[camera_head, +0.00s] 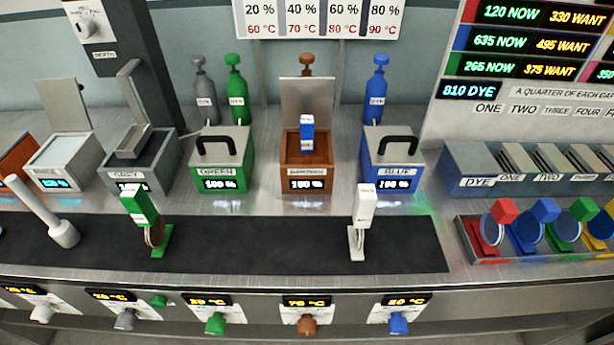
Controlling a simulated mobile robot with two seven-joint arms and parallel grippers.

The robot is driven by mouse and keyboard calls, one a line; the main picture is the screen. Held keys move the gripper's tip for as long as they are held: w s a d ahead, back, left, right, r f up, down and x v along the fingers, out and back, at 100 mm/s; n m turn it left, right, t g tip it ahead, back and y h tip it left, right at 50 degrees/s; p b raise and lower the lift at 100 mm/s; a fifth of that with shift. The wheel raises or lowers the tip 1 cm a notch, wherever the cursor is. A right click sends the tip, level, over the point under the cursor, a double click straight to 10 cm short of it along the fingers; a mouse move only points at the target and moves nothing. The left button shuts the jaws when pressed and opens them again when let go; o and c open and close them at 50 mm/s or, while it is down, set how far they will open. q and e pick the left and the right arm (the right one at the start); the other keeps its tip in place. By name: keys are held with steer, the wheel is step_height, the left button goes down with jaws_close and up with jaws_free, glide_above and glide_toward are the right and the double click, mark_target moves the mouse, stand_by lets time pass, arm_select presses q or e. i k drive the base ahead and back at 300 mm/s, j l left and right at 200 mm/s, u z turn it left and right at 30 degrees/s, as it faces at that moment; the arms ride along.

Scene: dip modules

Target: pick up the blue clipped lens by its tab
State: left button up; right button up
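A blue tab with a white mark (307,133) stands up out of the open brown tank (305,171); any lens below it is hidden inside the tank. A blue block (545,210) also tops a round lens (529,230) in the tray at the far right. A green tab (138,205) holds a brown lens (155,233) on a green stand at the left of the dark mat. A white tab (365,205) stands on a white stand at the mat's right. Neither of my grippers is in view.
The green tank (221,172) and blue tank (391,170) flank the brown one with handled lids on. Bottles (237,87) stand behind. The grey tank (138,168) stands open at left. A white post (44,209) stands on the dark mat (260,240), whose middle is clear.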

mark_target(306, 122)
steer(key=i+u, duration=0.35)
steer(key=i+l+u, duration=0.1)
steer(key=u, duration=0.25)
steer(key=i+l+u, duration=0.2)
steer(key=u, duration=0.15)
steer(key=i, duration=0.1)
